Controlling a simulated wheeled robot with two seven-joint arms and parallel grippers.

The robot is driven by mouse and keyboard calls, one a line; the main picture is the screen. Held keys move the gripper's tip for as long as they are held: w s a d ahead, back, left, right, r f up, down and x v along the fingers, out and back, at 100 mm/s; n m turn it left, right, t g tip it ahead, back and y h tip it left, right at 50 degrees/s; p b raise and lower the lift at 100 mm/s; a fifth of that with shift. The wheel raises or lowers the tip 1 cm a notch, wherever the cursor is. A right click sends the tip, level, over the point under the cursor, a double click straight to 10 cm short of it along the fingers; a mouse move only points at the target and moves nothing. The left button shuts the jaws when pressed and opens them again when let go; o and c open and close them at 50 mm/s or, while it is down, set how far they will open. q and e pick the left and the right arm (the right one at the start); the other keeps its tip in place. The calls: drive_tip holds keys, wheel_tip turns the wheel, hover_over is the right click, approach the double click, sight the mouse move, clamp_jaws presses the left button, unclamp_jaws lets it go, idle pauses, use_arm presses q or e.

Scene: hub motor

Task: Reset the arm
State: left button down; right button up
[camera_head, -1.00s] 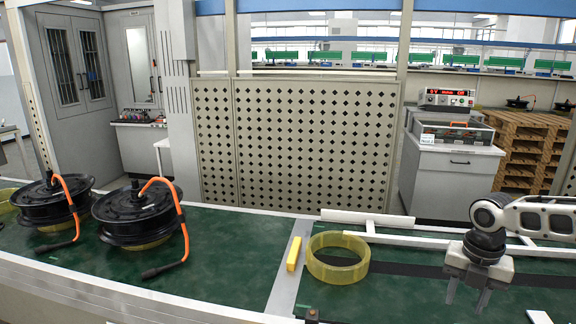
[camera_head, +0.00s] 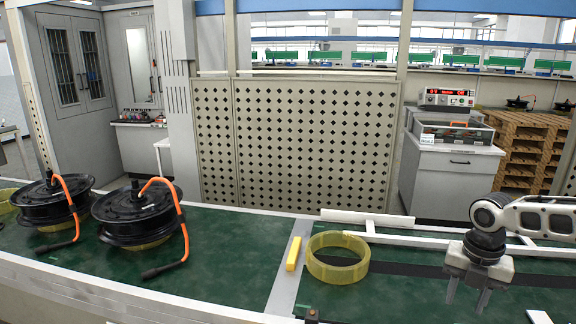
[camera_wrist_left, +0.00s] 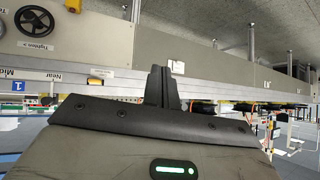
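My right gripper (camera_head: 468,298) hangs over the green work surface at the right of the head view, fingers pointing down with a gap between them. It is open and holds nothing visible. My right arm (camera_head: 535,216) comes in from the right edge. My left arm is not in the head view. In the left wrist view, my left gripper (camera_wrist_left: 164,88) shows its two dark fingers close together, with nothing visible between them.
Two black hub motors (camera_head: 52,202) (camera_head: 138,213) with orange cables stand on the green bench (camera_head: 225,238) at left. A yellow ring (camera_head: 338,272) and yellow block (camera_head: 293,254) lie mid-bench. White rails (camera_head: 430,241) run behind the right gripper.

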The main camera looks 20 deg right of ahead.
drive_tip(key=w+a+f+m+t+y, duration=0.25)
drive_tip(key=a+f+m, duration=0.25)
drive_tip(key=a+f, duration=1.25)
use_arm(q)
drive_tip(key=shift+w+d+r+n, duration=0.15)
drive_tip(key=shift+d+n, duration=0.4)
drive_tip(key=shift+d, duration=0.5)
drive_tip(key=shift+w+d+r+n, duration=0.15)
drive_tip(key=shift+d+n, duration=0.4)
drive_tip(key=shift+d, duration=0.5)
use_arm(e)
drive_tip(key=s+a+f+m+t, duration=0.1)
drive_tip(key=s+a+m+t, duration=0.2)
drive_tip(key=a+m, duration=0.5)
drive_tip(key=s+a+f+m+t, duration=0.1)
drive_tip(key=s+a+m+t, duration=0.2)
drive_tip(key=a+m, duration=0.5)
drive_tip(key=shift+a+f+m+t, duration=0.4)
drive_tip(key=shift+a+t, duration=0.35)
drive_tip(key=shift+a, duration=1)
